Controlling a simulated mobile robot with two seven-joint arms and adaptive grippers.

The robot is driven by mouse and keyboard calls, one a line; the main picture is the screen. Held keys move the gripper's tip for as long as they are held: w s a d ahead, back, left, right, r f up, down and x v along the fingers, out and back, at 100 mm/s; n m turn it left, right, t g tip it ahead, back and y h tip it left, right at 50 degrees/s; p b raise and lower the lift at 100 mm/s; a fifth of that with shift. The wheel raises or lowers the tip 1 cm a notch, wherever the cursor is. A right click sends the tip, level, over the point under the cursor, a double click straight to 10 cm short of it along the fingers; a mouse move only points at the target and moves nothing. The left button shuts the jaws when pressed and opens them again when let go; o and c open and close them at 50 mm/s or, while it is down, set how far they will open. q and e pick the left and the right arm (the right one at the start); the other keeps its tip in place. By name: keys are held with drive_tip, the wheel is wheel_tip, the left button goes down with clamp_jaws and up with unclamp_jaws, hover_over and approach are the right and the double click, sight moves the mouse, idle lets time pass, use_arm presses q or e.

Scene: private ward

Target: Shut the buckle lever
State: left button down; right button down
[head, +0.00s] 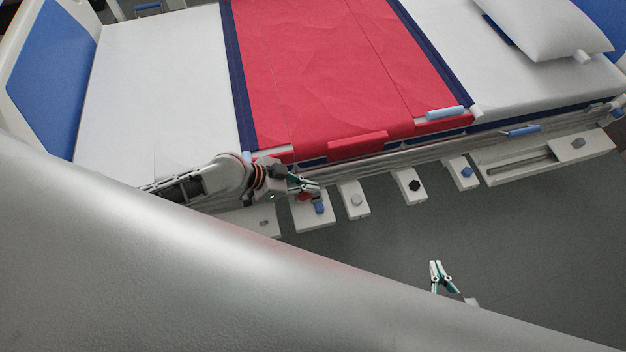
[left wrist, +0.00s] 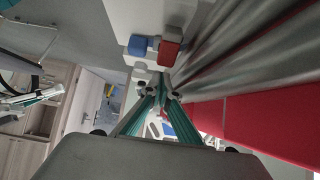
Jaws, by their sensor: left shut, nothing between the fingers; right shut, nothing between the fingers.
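A white plate (head: 300,218) at the bed's near side carries a red block (head: 304,197) and a blue block (head: 319,208). The red block (left wrist: 169,52) and blue block (left wrist: 143,45) sit side by side in the left wrist view. I cannot tell which part is the buckle lever, or its angle. My left gripper (head: 319,188) is shut and empty, its tips close to the red block; contact cannot be told. Its tips also show in the left wrist view (left wrist: 160,92). My right gripper (head: 435,264) is shut and empty, low over the floor, away from the plates.
The bed (head: 160,80) has a red cover (head: 310,70) with dark blue edges and a pillow (head: 545,25). Several other white plates with knobs line its near side, one with a black knob (head: 414,186). The grey floor (head: 520,240) is open at right.

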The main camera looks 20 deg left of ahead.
use_arm(q)
drive_tip(key=shift+s+a+f, duration=0.2)
drive_tip(key=shift+a+f, duration=0.05)
drive_tip(key=shift+a, duration=0.1)
use_arm(e)
drive_tip(key=shift+w+r, duration=0.1)
drive_tip(key=shift+r, duration=0.05)
use_arm(q)
drive_tip(key=shift+a, duration=0.1)
use_arm(e)
drive_tip(key=shift+s+f, duration=0.4)
use_arm(q)
drive_tip(key=shift+s+a+r, duration=0.1)
use_arm(e)
drive_tip(key=shift+f, duration=0.1)
